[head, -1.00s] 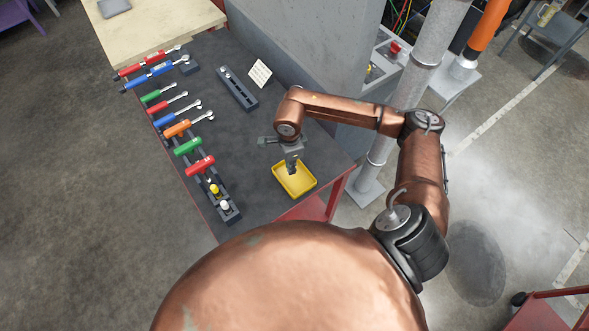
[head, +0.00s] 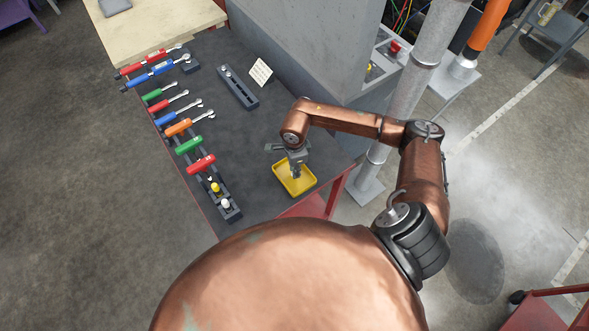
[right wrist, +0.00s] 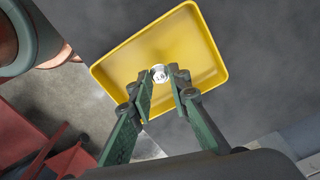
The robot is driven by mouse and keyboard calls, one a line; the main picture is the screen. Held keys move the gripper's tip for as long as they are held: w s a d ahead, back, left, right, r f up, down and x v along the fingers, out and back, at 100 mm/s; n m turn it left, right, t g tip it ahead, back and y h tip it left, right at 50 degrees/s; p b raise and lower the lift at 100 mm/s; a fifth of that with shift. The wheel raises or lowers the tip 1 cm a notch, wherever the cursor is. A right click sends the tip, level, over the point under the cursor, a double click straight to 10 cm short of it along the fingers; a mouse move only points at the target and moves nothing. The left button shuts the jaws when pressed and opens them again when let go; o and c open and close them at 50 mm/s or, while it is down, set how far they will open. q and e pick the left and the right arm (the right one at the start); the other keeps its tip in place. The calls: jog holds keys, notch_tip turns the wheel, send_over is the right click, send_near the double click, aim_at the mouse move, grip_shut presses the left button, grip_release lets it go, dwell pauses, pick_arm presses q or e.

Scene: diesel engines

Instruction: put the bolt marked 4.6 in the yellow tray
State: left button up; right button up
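The yellow tray (head: 307,186) lies near the right front edge of the dark table, and it fills the upper middle of the right wrist view (right wrist: 112,72). My right gripper (head: 297,174) points down over the tray. In the right wrist view its green-padded fingers (right wrist: 161,78) are shut on a pale bolt (right wrist: 160,74), head towards the camera. The head carries a small dark mark, too small to read surely. The bolt's shank is hidden, and I cannot tell whether it touches the tray floor. My left gripper is not in view.
Coloured-handled wrenches (head: 178,127) line the table's left side. A dark rack (head: 229,212) with yellow and white pieces stands at the front. A dark slotted holder (head: 238,88) and a white card (head: 261,72) lie further back, by a grey block (head: 300,45). The middle table is clear.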

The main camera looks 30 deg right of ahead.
jog(key=shift+o, duration=1.3)
jog(key=shift+r, duration=0.2)
notch_tip(320, 180, up, 12)
jog(key=b, duration=0.1)
jog(key=shift+b, duration=0.35)
